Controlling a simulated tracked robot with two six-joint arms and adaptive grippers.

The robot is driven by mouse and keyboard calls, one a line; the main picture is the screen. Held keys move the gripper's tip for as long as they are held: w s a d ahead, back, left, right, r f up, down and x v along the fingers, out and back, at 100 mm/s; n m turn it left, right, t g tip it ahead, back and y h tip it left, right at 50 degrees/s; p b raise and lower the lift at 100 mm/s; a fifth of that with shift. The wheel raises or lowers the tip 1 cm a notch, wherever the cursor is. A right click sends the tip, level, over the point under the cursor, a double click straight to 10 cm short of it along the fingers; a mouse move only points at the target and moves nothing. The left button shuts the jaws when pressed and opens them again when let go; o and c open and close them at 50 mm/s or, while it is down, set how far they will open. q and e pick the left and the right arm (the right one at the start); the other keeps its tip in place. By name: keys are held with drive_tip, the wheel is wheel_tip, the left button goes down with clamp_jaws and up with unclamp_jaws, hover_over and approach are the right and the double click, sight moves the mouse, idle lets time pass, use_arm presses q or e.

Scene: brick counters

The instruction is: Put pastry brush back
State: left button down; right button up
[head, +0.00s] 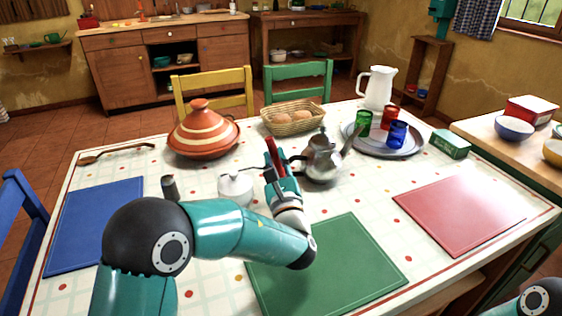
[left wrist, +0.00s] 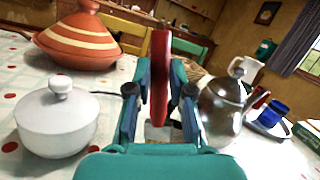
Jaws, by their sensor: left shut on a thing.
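The pastry brush shows as a red handle (head: 273,153), upright between the fingers of my left gripper (head: 278,175). In the left wrist view the red handle (left wrist: 159,75) stands between the teal fingers of the left gripper (left wrist: 160,95). The gripper is shut on it, above the table between a white lidded bowl (head: 236,187) and a metal teapot (head: 322,160). The brush's lower part is mostly hidden by the gripper. My right gripper is not in view; only part of that arm shows at bottom right.
A tagine (head: 202,130), a bread basket (head: 291,118) and a tray (head: 385,145) with cups and a white jug (head: 377,88) stand behind. A wooden spoon (head: 115,152) lies at left. The green mat (head: 335,270) and red mat (head: 460,212) are bare.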

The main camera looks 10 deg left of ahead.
use_arm(q)
drive_tip(key=c, duration=1.5)
unclamp_jaws()
drive_tip(key=o, duration=0.5)
drive_tip(key=shift+c, duration=0.2)
